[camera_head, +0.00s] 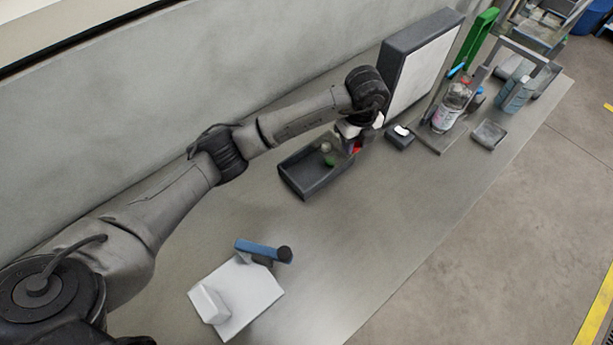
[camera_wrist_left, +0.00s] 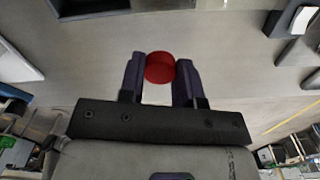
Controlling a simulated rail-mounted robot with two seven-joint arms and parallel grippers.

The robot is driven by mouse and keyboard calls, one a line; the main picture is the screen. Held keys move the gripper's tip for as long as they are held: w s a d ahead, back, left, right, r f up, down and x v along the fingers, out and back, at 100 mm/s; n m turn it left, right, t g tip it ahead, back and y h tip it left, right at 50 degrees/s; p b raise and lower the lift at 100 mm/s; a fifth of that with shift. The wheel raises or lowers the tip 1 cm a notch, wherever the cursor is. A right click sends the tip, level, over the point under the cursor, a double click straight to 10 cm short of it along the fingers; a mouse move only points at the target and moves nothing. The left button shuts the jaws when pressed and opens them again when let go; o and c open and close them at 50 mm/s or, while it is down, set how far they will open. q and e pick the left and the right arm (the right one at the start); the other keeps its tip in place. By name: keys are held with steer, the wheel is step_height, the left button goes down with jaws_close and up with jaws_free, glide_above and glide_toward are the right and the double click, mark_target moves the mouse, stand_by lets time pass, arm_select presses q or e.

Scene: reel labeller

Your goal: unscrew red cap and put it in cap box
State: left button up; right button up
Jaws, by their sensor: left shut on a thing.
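My left gripper (camera_head: 354,147) is shut on the red cap (camera_head: 357,150), beside the right end of the dark grey cap box (camera_head: 296,181). In the left wrist view, the red cap (camera_wrist_left: 160,68) sits between the two fingertips of my left gripper (camera_wrist_left: 160,74), and part of a dark box edge (camera_wrist_left: 90,12) shows at the top. A green cap (camera_head: 329,162) and a pale round cap (camera_head: 326,147) lie in the cap box. A clear bottle with a pinkish label (camera_head: 446,117) stands on a grey fixture further right. My right gripper is out of view.
A small dark box with a white item (camera_head: 400,137) stands just right of the gripper. A large framed panel (camera_head: 420,62) stands behind. A grey tray (camera_head: 489,134) lies by the fixture. A blue-handled tool (camera_head: 262,250) and white plate (camera_head: 250,291) lie in front. The bench middle is clear.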

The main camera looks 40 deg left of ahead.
arm_select(q)
steer(key=n, duration=0.1)
steer(key=f+n, duration=0.1)
steer(key=shift+w+a+f+n, duration=0.1)
steer(key=shift+a+f+n, duration=0.05)
steer(key=shift+f+n, duration=0.15)
steer(key=b, duration=0.1)
glide_above(306, 175)
step_height(306, 175, down, 7)
steer(key=shift+w+r, duration=0.1)
steer(key=shift+f+b, duration=0.5)
steer(key=shift+f, duration=1.55)
steer(key=shift+f, duration=0.15)
steer(key=o, duration=1)
step_height(306, 175, up, 12)
steer(key=shift+r+p, duration=0.15)
steer(key=shift+p, duration=0.85)
